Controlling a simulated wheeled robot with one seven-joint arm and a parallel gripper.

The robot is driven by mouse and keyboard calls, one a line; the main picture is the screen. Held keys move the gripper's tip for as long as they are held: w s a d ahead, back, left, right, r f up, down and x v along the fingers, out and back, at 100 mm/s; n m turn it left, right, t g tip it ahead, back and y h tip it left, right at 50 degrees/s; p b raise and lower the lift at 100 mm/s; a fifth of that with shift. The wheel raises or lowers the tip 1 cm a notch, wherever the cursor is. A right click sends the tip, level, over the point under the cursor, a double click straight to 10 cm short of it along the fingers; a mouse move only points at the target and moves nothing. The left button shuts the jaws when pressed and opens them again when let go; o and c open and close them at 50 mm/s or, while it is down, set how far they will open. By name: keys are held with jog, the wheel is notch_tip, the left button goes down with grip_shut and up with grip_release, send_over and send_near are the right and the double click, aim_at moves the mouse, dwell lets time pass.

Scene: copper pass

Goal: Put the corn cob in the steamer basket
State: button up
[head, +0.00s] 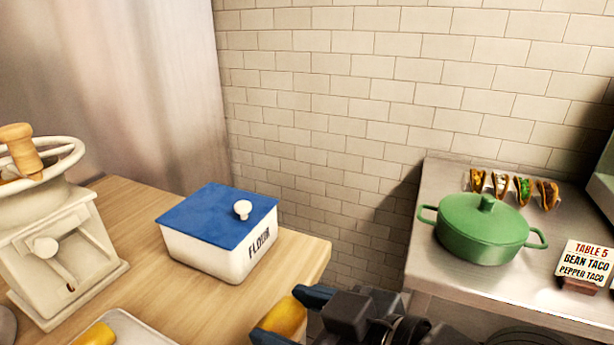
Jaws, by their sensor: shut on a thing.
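My gripper (290,317) is at the bottom middle of the head view, with blue fingers. It is shut on a yellow, rounded thing that looks like the corn cob (280,320). The cob is held near the front right part of the wooden counter, and its lower part is cut off by the picture's edge. I cannot tell its height above the counter. I see no steamer basket in this view.
A flour box (220,235) with a blue lid and a cream mill (55,240) stand on the wooden counter (140,200). A tray (150,328) holds another yellow thing (97,335). Right, across a gap, a steel counter (440,175) bears a green pot (480,230), tacos (520,188) and a sign (584,264).

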jog(key=w+d+f+m+t+h, duration=0.2)
jog(key=w+d+f+m+h, duration=0.1)
jog(key=w+d+f, duration=0.4)
jog(key=w+d+f+m+t+h, duration=0.35)
jog(key=d+f, duration=0.25)
jog(key=f, duration=0.4)
jog(key=s+d+f+m+h, duration=0.2)
jog(key=d+f, duration=0.3)
jog(key=f, duration=0.2)
jog(key=s+d+f+m+h, duration=0.2)
jog(key=d+f, duration=0.3)
jog(key=f, duration=0.2)
jog(key=shift+s+d+f+h, duration=0.15)
jog(key=shift+s+d+h, duration=0.1)
jog(key=shift+h, duration=0.1)
